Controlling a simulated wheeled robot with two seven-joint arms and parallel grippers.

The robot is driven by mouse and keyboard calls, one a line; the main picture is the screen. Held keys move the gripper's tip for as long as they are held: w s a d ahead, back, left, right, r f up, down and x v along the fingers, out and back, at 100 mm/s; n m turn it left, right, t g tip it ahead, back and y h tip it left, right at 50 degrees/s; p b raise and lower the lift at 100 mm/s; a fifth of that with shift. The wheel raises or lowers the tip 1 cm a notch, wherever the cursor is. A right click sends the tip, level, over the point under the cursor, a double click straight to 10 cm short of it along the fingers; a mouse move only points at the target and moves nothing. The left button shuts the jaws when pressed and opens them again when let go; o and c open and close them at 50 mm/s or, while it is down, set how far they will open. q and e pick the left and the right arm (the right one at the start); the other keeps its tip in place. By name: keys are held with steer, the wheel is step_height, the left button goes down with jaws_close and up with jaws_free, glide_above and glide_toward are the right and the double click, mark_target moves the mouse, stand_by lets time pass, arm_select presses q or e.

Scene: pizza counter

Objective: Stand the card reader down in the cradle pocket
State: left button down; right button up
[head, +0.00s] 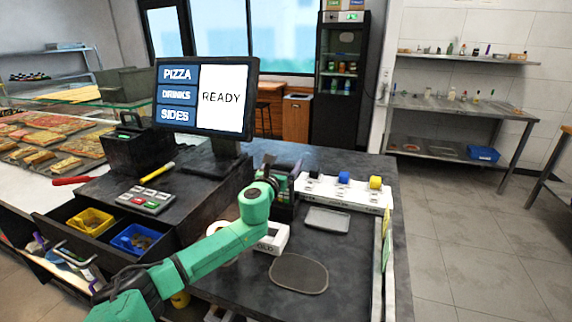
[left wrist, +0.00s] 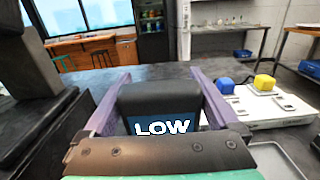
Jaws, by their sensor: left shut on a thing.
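The card reader (left wrist: 163,108) is a dark block with a blue screen reading "LOW". In the left wrist view it stands between the two purple fingers of my left gripper (left wrist: 160,92), which is shut on it. In the head view my green left arm reaches over the counter, and the left gripper (head: 278,180) is at the left end of the white charging strip. My right gripper is not in view.
A white strip (head: 345,192) with black, blue and yellow items stands right of the gripper. A grey tray (head: 327,219), a dark mat (head: 299,273) and a white lettered block (head: 273,240) lie nearer. The order screen (head: 222,98) and keypad (head: 146,199) stand left.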

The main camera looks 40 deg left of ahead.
arm_select(q)
steer(key=shift+d+f, duration=0.2)
steer(key=shift+f, duration=0.9)
steer(key=shift+r, duration=0.1)
steer(key=shift+a+r+p, duration=0.1)
steer(key=shift+r+p, duration=0.25)
steer(key=shift+w+a+r+p, duration=0.1)
steer(key=shift+a+r+p, duration=0.1)
steer(key=shift+p, duration=0.15)
steer(key=shift+a+r, duration=0.2)
steer(key=shift+r, duration=0.15)
steer(key=shift+w, duration=0.1)
